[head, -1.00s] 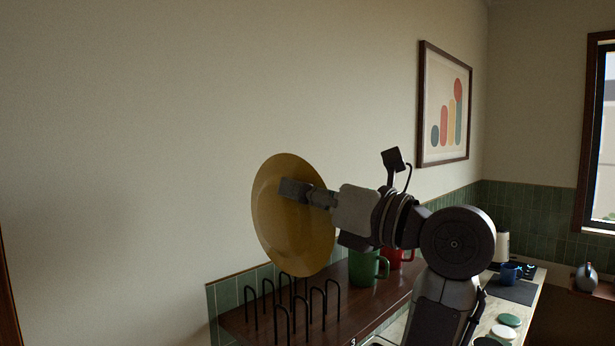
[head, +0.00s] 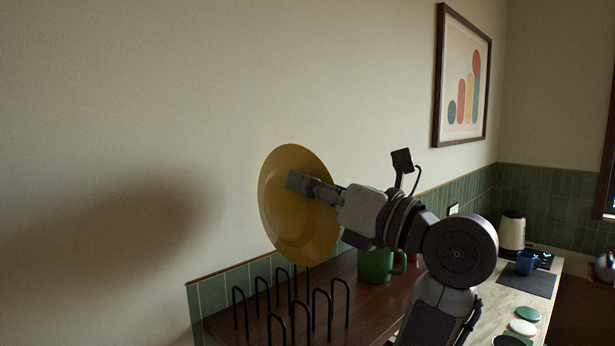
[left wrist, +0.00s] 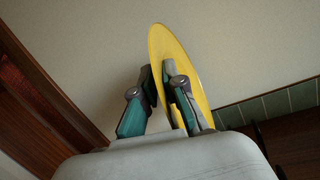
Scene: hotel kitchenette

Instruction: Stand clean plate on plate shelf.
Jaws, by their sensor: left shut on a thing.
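The yellow plate (head: 284,215) is held on edge in the head view, its broad face turned toward the camera. My left gripper (head: 300,183) is shut on the plate near its upper middle. In the left wrist view the plate (left wrist: 196,80) stands edge-on between the two fingers of the gripper (left wrist: 160,75). The plate shelf is a dark wood board (head: 372,316) with black wire loops (head: 292,305) standing up from it. The plate's lower edge is near the tops of the back loops; I cannot tell whether it touches. My right gripper is not in view.
A green mug (head: 374,265) stands on the shelf right of the plate, with a red mug (head: 412,259) mostly hidden behind my arm. A green tiled wall (head: 225,287) runs behind. Farther right are a kettle (head: 511,232), a blue mug (head: 526,263) and round lids (head: 523,327) on the counter.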

